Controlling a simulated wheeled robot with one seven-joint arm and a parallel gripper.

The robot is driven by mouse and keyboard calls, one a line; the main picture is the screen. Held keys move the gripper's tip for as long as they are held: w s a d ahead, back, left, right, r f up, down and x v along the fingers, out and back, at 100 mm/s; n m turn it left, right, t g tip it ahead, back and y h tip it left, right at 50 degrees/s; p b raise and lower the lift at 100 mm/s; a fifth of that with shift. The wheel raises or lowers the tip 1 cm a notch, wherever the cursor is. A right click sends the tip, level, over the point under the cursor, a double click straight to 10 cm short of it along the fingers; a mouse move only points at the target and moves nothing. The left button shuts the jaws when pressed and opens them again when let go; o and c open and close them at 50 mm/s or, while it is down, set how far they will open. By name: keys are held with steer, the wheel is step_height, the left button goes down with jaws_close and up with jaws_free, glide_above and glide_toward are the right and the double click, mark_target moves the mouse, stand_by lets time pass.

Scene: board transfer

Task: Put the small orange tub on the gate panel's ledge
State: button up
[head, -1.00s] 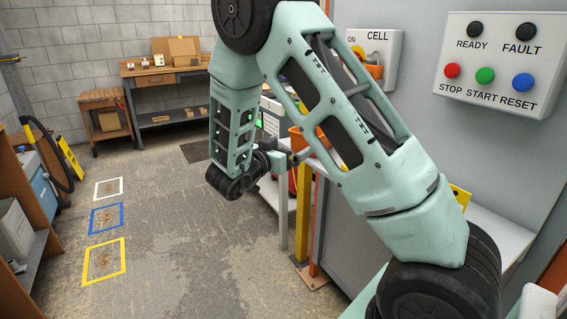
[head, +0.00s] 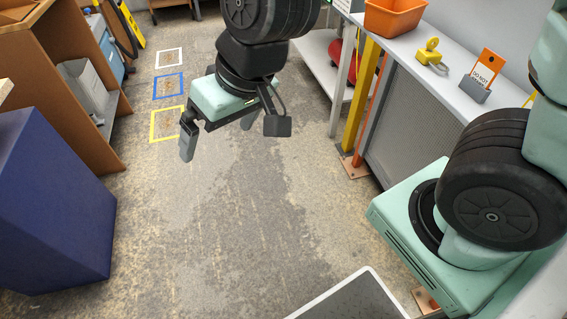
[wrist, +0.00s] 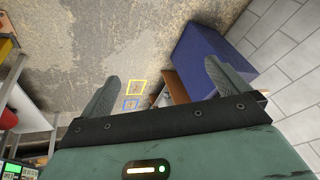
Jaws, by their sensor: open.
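An orange tub (head: 396,18) stands upright at the far end of a grey ledge (head: 452,98), cut slightly by the top of the head view. The ledge runs along the top of a grey mesh panel (head: 405,125) beside a yellow post. My gripper (head: 218,138) is open and empty, pointing down over the floor, left of the ledge and well apart from the tub. The wrist view shows its two fingers (wrist: 160,75) spread with nothing between them. I cannot make out the tub in the wrist view.
A yellow padlock (head: 431,55) and an orange tag in a grey holder (head: 476,92) are on the ledge nearer me. A dark blue block (head: 50,205) and brown shelving (head: 60,75) stand at left. Floor between is clear, with yellow (head: 167,108), blue and white marked squares.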

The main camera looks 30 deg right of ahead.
steer(key=s+d+n+g+h, duration=0.3)
steer(key=s+d+n, duration=0.1)
steer(key=s, duration=0.7)
steer(key=shift+s+d, duration=0.15)
steer(key=shift+d, duration=0.15)
step_height(320, 180, up, 10)
steer(key=p, duration=1)
